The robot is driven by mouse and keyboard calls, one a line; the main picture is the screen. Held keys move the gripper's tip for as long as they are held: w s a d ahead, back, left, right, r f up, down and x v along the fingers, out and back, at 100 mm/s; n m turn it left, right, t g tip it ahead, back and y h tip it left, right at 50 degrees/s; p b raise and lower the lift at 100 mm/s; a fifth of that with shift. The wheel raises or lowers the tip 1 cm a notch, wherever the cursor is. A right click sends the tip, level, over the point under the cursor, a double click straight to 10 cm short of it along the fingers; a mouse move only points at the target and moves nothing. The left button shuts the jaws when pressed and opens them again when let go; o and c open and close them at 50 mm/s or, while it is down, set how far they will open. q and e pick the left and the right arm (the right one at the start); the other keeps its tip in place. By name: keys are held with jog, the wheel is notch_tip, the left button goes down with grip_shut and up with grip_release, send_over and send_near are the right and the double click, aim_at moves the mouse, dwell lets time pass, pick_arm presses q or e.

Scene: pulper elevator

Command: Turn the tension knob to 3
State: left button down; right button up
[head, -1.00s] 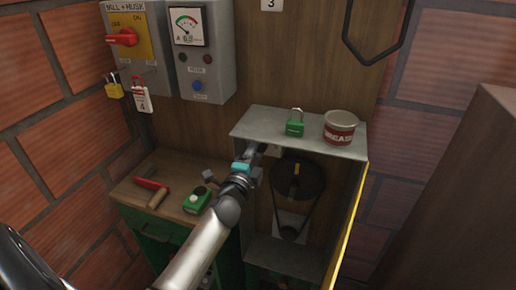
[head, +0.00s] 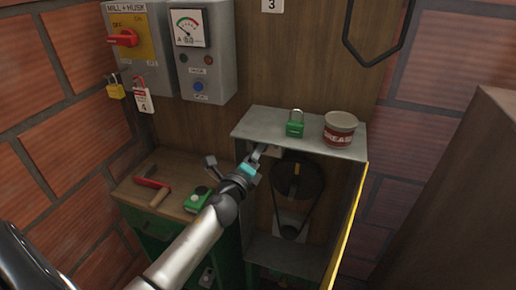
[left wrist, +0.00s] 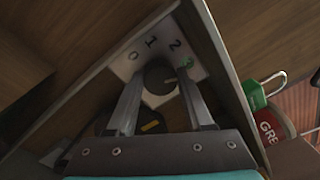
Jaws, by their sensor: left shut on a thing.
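The tension knob (left wrist: 158,76) is a dark round knob on a pale dial plate (left wrist: 128,61) in the left wrist view. The marks 0, 1 and 2 show around it. A small green mark (left wrist: 186,62) lies right of the 2, partly behind a fingertip, and I cannot read it. My left gripper (left wrist: 160,80) is shut on the knob, one finger on each side. Which mark the knob points at is unclear. In the head view my left gripper (head: 259,155) reaches under the top of the grey housing (head: 275,127), and the knob is hidden there. My right gripper is not in view.
A green padlock (head: 295,129) and a grease tin (head: 340,131) stand on the housing top. A belt pulley (head: 298,180) sits inside, below my gripper. A red-handled tool (head: 152,183) and a green device (head: 197,199) lie on the wooden bench (head: 135,193).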

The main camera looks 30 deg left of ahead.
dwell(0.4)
pick_arm(q)
jog(key=shift+c, duration=1.4)
grip_release()
jog(key=b+v, duration=0.2)
jog(key=v, duration=1.3)
jog(key=shift+s, duration=0.15)
